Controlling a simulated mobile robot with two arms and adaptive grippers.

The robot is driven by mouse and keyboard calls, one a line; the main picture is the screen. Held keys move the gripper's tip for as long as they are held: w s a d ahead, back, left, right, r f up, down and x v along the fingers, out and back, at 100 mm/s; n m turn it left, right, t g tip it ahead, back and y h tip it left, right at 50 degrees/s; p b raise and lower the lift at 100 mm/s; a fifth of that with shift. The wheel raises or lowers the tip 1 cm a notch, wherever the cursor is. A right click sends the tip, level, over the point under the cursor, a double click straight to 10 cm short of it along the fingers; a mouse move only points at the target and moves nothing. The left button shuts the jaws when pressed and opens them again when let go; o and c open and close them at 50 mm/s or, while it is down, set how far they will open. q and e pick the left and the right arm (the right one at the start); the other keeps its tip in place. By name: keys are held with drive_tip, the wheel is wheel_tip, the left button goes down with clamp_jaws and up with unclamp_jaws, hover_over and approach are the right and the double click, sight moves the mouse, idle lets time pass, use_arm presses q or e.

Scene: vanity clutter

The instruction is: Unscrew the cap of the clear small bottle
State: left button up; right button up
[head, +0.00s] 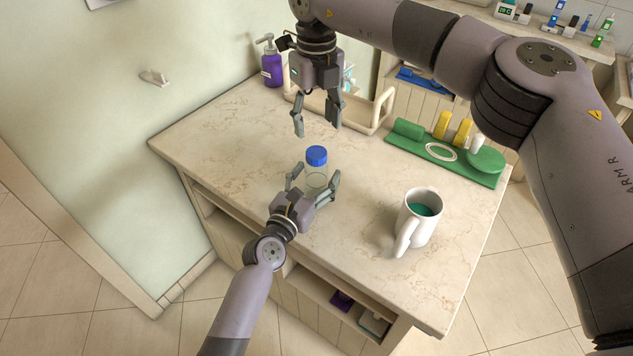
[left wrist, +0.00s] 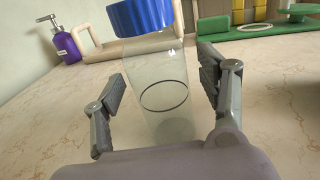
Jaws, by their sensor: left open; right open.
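The clear small bottle (head: 317,176) stands upright on the marble-look counter with its blue cap (head: 316,155) on top. My left gripper (head: 313,183) is open, with its fingers on either side of the bottle body. In the left wrist view the clear bottle (left wrist: 160,90) stands between the open fingers, with a visible space to the right finger, and the blue cap (left wrist: 142,16) is partly cut off at the top. My right gripper (head: 318,130) is open and empty above the counter, just behind and above the cap, pointing down.
A white mug (head: 417,219) with teal contents stands right of the bottle. A green mat (head: 404,147) with yellow and green items lies at the back right. A beige tray (head: 380,113) and a purple pump bottle (head: 271,64) stand at the back. The counter's left part is clear.

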use_arm(q)
drive_tip(key=shift+w+d, duration=0.1)
drive_tip(key=shift+w, duration=0.15)
drive_tip(key=shift+c, duration=0.4)
clamp_jaws()
idle(0.4)
